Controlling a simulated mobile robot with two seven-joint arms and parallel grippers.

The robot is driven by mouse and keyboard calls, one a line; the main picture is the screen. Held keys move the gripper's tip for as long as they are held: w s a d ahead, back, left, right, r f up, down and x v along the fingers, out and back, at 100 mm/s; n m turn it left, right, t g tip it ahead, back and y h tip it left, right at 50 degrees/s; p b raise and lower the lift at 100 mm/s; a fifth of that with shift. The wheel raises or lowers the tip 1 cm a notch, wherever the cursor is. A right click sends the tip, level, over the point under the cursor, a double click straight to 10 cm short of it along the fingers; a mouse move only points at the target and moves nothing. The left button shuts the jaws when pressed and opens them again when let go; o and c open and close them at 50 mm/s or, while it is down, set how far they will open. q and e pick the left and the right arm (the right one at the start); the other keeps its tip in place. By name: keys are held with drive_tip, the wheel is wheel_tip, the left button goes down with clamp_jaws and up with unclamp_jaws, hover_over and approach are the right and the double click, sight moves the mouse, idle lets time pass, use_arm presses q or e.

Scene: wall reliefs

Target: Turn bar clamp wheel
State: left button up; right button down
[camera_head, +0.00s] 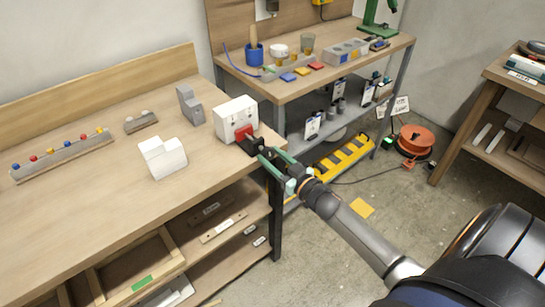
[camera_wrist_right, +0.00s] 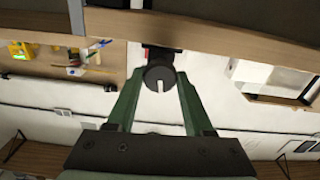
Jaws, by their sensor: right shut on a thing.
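The bar clamp (camera_head: 243,134) shows in the head view as a small red part at the bench's right edge, in front of a white block. My right gripper (camera_head: 259,150) has green fingers and reaches the clamp from the lower right. In the wrist view its fingertips (camera_wrist_right: 159,74) lie on either side of the wheel, and it is shut on it. My fingers hide part of the wheel in the head view. My left gripper is not in view.
The white block (camera_head: 236,112) stands close behind the clamp. A second table (camera_head: 300,90) with tools stands behind.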

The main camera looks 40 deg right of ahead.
drive_tip(key=n, duration=0.6)
drive_tip(key=n+b, duration=0.1)
drive_tip(key=n, duration=0.5)
drive_tip(key=shift+f+n, duration=0.1)
drive_tip(key=shift+n, duration=0.3)
drive_tip(key=n+b, duration=0.1)
drive_tip(key=n, duration=0.3)
drive_tip(key=shift+a, duration=0.1)
drive_tip(key=n+b, duration=0.1)
drive_tip(key=n, duration=0.4)
drive_tip(key=shift+f+b, duration=0.1)
drive_tip(key=shift+b, duration=0.2)
drive_tip(key=shift+n, duration=0.8)
drive_tip(key=shift+n+b, duration=0.45)
drive_tip(key=shift+n, duration=0.75)
